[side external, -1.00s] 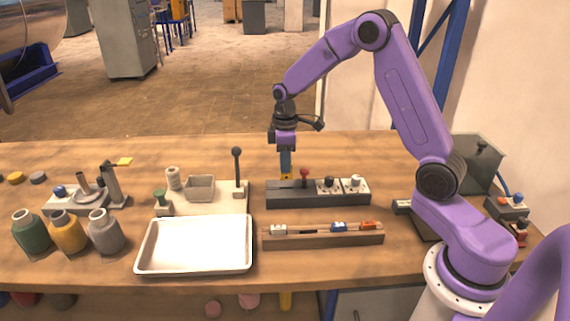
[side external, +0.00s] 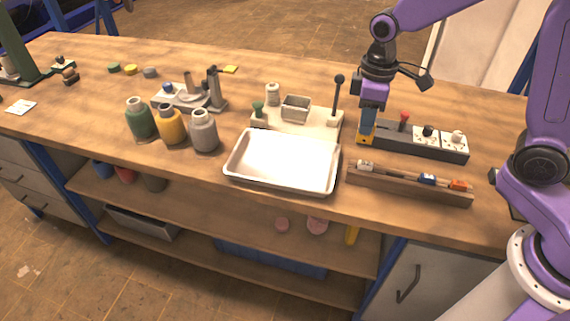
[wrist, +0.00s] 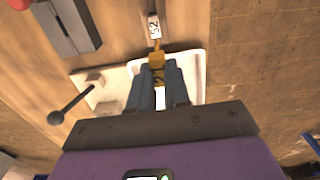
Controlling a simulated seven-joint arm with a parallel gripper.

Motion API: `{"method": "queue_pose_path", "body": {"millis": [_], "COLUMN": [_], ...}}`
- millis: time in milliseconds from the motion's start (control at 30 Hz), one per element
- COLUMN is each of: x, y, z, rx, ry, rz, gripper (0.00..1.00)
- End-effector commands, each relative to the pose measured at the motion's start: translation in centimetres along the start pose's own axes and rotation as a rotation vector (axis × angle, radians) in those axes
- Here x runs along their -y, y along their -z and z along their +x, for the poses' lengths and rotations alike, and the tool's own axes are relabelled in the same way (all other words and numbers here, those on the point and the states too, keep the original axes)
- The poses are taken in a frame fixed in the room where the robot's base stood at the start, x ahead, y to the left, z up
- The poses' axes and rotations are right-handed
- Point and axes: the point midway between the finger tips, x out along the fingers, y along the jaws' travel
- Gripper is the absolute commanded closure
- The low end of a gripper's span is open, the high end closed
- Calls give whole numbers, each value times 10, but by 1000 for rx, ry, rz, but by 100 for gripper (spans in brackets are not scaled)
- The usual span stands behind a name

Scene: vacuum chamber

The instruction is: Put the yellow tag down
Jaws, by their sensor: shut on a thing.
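My gripper (side external: 367,131) points down at the left end of the black switch box in the side view. Its blue fingers are shut on the yellow tag (side external: 365,140). In the wrist view the yellow tag (wrist: 157,63) sits between the fingertips, with a dark mark partly visible on it. The tag looks held above the bench, but its exact height is hard to tell. A wooden rack (side external: 405,186) stands in front of the switch box.
The white tray (side external: 283,160) is empty, left of the rack. The black switch box (side external: 390,147) has a red knob. A pale board (side external: 318,119) with an upright lever (side external: 338,95) stands behind the tray. Three bottles (side external: 171,125) stand left.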

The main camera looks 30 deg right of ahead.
Motion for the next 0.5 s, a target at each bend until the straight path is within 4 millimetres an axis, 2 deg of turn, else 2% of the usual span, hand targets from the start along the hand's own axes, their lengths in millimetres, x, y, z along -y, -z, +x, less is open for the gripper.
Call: {"method": "queue_pose_path", "body": {"millis": [33, 200, 367, 500], "x": [18, 50, 56, 47], "y": [0, -3, 3, 22], "z": [-4, -10, -8, 2], "rx": [-2, 0, 2, 4], "ry": [-1, 0, 1, 1], "rz": [-10, -9, -7, -7], "gripper": [100, 100, 100, 100]}}
